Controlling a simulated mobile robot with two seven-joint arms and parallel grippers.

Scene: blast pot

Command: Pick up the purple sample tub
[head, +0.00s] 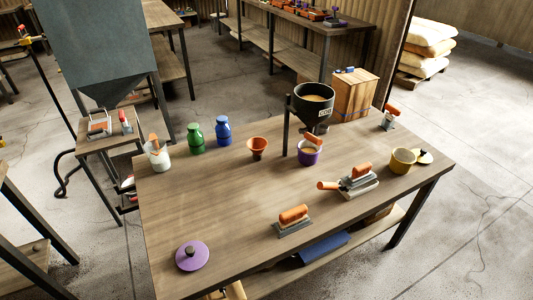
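The purple sample tub (308,158) stands upright on the wooden table (230,205), right of centre in the head view. Tan material shows inside it, and an orange handle (313,139) shows at its rim; what the handle belongs to is hidden. The tub is below the dark hopper (314,104), which is held on a post. A purple lid with a black knob (192,256) lies apart from the tub, near the table's front left. Neither of my grippers shows in the head view.
An orange funnel (257,147), a blue jar (223,131) and a green jar (195,138) stand left of the tub. Orange-handled tools (293,216) (358,182) lie in front and to the right. A yellow tub (402,161) is farther right. The table's front left middle is clear.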

